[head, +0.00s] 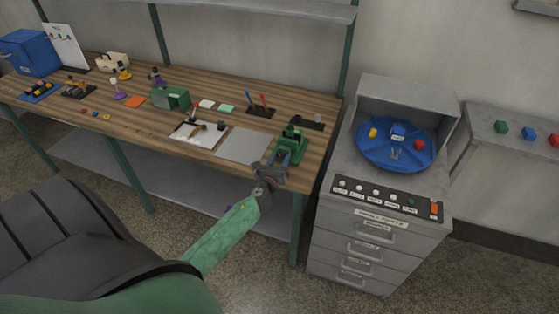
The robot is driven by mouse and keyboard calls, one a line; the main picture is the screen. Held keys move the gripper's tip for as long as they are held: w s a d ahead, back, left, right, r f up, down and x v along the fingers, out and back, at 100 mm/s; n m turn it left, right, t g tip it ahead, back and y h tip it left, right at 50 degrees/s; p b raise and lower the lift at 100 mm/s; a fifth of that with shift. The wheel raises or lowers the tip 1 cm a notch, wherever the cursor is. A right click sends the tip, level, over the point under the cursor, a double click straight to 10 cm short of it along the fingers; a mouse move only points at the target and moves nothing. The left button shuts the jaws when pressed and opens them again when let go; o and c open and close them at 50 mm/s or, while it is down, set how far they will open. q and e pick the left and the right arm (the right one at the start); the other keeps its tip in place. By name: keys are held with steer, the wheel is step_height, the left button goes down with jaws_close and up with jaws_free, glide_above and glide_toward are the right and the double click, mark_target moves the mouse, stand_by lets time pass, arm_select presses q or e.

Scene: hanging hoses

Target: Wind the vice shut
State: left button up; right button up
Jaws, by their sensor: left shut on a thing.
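The green vice (293,143) is fixed at the front right corner of the wooden workbench. My left gripper (276,166) is at the vice's front, by the bench's front edge, with my green arm reaching up to it from below. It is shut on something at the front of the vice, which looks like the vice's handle. The handle is mostly hidden by the gripper, and the gap between the vice jaws is too small to make out. My right gripper is not in view.
A grey plate (244,145) lies just left of the vice. A grey drawer cabinet (375,215) with a blue turntable (372,153) stands close to the right of the workbench (218,94). Small tools and parts lie along the bench. A dark chair-like shape fills the lower left.

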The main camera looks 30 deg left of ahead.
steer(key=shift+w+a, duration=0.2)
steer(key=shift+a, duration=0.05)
arm_select(q)
steer(key=o, duration=1)
steer(key=shift+s+f, duration=0.1)
steer(key=shift+s, duration=0.1)
steer(key=shift+s+d+b, duration=0.15)
steer(key=shift+s+b, duration=0.15)
steer(key=shift+s, duration=0.1)
steer(key=shift+b+v, duration=1.1)
steer(key=shift+v, duration=2.15)
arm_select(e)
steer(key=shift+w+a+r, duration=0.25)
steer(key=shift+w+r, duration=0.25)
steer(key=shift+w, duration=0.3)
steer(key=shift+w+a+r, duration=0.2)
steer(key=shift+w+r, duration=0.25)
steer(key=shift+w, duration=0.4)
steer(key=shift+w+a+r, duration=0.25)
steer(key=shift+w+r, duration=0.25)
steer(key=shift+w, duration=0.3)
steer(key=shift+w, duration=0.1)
